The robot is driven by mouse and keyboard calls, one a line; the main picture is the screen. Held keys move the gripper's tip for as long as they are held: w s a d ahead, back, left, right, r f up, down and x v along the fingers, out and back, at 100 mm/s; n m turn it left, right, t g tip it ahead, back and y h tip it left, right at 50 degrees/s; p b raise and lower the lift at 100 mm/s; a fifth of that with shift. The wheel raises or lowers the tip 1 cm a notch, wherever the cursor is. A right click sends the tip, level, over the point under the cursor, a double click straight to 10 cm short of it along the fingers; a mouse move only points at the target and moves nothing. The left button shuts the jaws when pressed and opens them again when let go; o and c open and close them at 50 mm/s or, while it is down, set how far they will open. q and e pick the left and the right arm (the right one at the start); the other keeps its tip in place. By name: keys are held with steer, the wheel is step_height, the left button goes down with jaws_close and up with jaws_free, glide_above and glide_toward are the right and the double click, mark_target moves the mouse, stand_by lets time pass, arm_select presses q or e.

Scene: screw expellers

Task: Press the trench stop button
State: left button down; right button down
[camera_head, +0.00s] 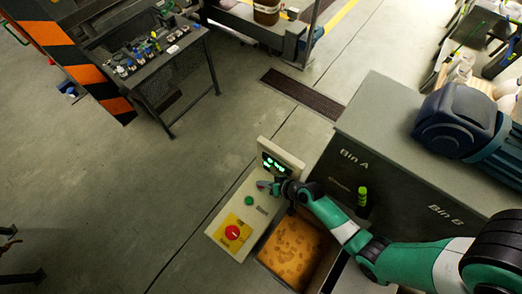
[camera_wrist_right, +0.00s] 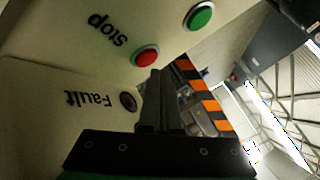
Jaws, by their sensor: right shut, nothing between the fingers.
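A light control panel (camera_head: 218,236) stands beside an orange-filled trench in the head view. It has a green button (camera_head: 249,201) and a large red knob (camera_head: 232,232) on a yellow plate. In the right wrist view, a red button (camera_wrist_right: 146,55) sits by the word "Stop", with a green button (camera_wrist_right: 200,15) above right and a dark round "Fault" light (camera_wrist_right: 128,101) below. My right gripper (camera_head: 267,186) is at the panel, below its lit display. Its shut, empty fingers (camera_wrist_right: 157,78) end close to the red button's lower edge; contact cannot be told. My left gripper is out of view.
The trench (camera_head: 292,252) lies right of the panel, under my right arm. A grey bin cabinet (camera_head: 400,150) marked "Bin A" and "Bin B" stands to the right. Another control desk (camera_head: 155,60) is at upper left. The floor left of the panel is clear.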

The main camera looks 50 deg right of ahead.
steer(key=shift+f, duration=0.1)
steer(key=shift+f+b, duration=0.3)
steer(key=shift+b, duration=0.1)
steer(key=shift+f+b, duration=0.45)
stand_by(0.5)
steer(key=shift+r+p, duration=0.85)
step_height(320, 180, up, 5)
steer(key=p, duration=0.5)
steer(key=shift+r, duration=0.1)
